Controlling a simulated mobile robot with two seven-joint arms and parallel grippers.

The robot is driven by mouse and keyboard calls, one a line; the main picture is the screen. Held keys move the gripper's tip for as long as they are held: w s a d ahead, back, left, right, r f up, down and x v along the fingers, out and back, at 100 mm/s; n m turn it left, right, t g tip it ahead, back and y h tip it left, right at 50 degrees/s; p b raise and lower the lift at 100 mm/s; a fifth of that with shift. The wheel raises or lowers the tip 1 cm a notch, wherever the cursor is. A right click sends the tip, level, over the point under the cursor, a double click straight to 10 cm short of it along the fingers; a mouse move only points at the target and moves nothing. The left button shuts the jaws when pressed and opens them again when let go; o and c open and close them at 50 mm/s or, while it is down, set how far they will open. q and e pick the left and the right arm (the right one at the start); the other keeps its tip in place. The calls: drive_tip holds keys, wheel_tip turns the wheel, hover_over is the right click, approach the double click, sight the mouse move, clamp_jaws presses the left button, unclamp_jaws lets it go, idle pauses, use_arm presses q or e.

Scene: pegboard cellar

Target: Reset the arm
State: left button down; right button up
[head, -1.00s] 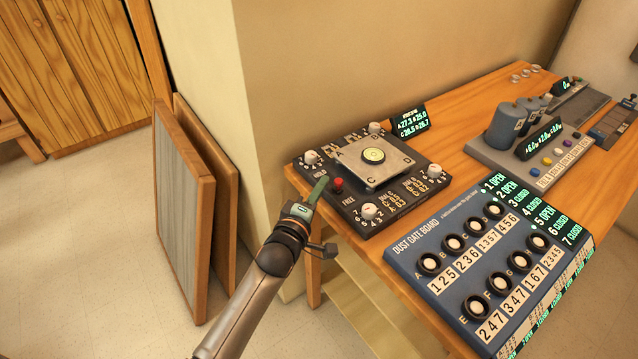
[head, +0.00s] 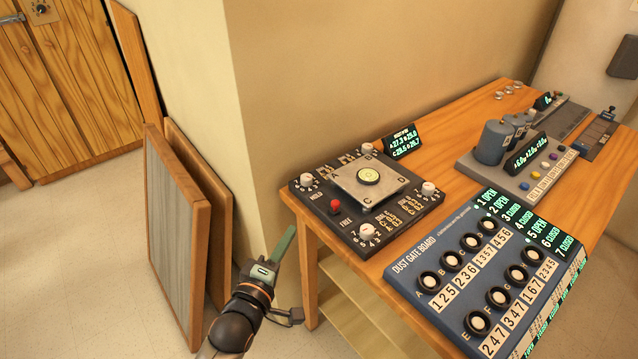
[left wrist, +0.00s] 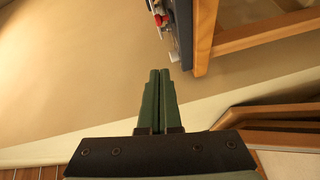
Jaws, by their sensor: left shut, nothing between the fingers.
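My left gripper (head: 286,240) is at the left front corner of the wooden bench, in front of and below the levelling device. In the left wrist view its green fingers (left wrist: 158,85) are together with nothing between them. Its arm comes in from the bottom of the head view. My right gripper is not in view.
The bench (head: 400,268) holds the black four-knob device (head: 345,222) with its bubble level, the blue dust gate board (head: 408,262) and a grey console with cylinders (head: 490,165). Framed panels (head: 175,235) lean on the wall at left. Floor (head: 90,270) is clear at far left.

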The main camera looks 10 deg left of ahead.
use_arm(q)
drive_tip(key=s+f+m+g, duration=0.8)
drive_tip(key=s+f+m, duration=0.8)
drive_tip(key=s+f, duration=0.3)
drive_tip(key=shift+s+d+f, duration=0.2)
drive_tip(key=shift+s+f, duration=0.15)
drive_tip(key=shift+s, duration=0.15)
drive_tip(key=shift+a, duration=0.15)
idle(0.7)
